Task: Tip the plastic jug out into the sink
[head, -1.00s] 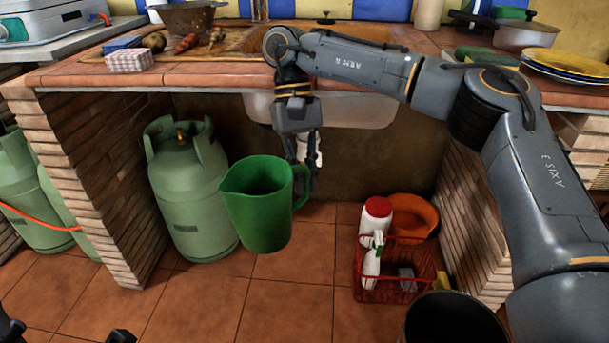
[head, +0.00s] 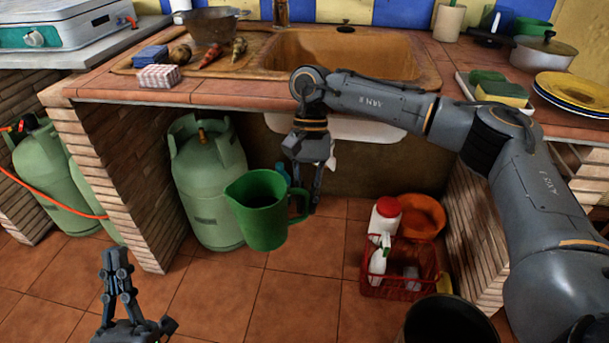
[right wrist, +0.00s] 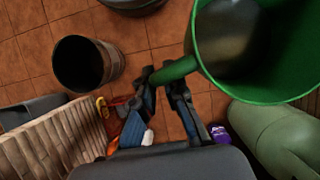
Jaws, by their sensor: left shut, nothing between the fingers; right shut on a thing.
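The green plastic jug (head: 262,211) hangs in the air in front of the counter, below its edge, nearly upright with a slight tilt. My right gripper (head: 304,200) is shut on the jug's handle, which also shows between the fingers in the right wrist view (right wrist: 174,72). The jug's mouth (right wrist: 262,45) is seen from above there; its inside is dark and I cannot tell what it holds. The brown sink (head: 340,58) is set in the tiled counter, above and behind the jug. My left gripper (head: 116,268) is shut and empty, low at the left.
A green gas cylinder (head: 208,190) stands behind the jug under the counter. A red basket (head: 385,292) with bottles is on the floor, near a dark bin (head: 450,320). A colander (head: 212,25) and vegetables lie left of the sink; yellow plates (head: 575,90) are at right.

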